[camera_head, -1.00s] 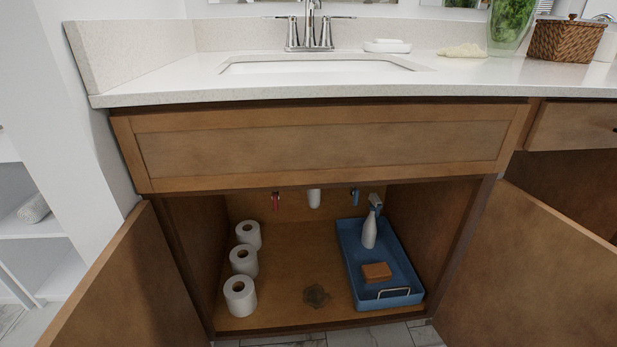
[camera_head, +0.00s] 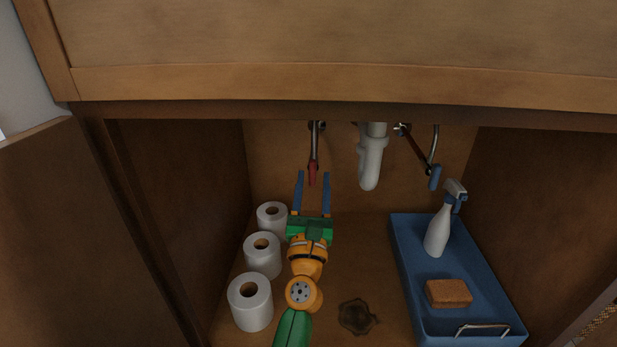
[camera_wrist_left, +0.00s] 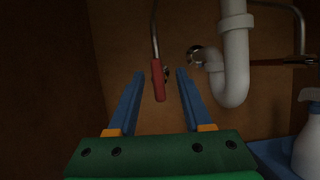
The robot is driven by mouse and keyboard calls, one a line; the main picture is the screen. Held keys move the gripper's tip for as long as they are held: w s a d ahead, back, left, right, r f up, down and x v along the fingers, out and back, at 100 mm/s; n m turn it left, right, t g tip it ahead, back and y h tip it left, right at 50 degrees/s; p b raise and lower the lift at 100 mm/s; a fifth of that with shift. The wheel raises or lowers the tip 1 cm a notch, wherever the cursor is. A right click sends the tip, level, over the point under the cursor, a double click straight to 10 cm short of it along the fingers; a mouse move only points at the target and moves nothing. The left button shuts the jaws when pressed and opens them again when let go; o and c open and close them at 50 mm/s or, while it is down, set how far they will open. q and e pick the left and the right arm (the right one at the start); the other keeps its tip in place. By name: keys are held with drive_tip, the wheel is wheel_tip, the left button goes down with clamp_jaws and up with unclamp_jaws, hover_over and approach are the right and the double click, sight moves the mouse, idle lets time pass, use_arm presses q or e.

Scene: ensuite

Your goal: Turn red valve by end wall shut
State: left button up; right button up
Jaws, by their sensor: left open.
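The red valve handle (camera_head: 312,173) hangs down at the back wall of the open cabinet, below a metal pipe fitting, left of the white drain pipe. It also shows in the left wrist view (camera_wrist_left: 158,80), pointing down. My left gripper (camera_head: 313,175) is inside the cabinet with its two blue fingers open. In the left wrist view the fingertips (camera_wrist_left: 160,73) are on either side of the red handle, with gaps on both sides. I cannot tell whether the handle is fully between them in depth. My right gripper is not in view.
Several toilet rolls (camera_head: 250,302) stand left of my arm. A blue tray (camera_head: 405,275) holds a spray bottle (camera_head: 438,232) and a sponge (camera_head: 449,293). The cabinet's top frame is overhead.

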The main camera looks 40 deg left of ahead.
sight(313, 156)
use_arm(q)
drive_tip(key=shift+n+g+y, duration=0.3)
drive_tip(key=shift+n, duration=0.1)
drive_tip(key=x, duration=0.7)
drive_tip(key=shift+a+r, duration=0.1)
drive_tip(key=shift+a, duration=0.1)
clamp_jaws()
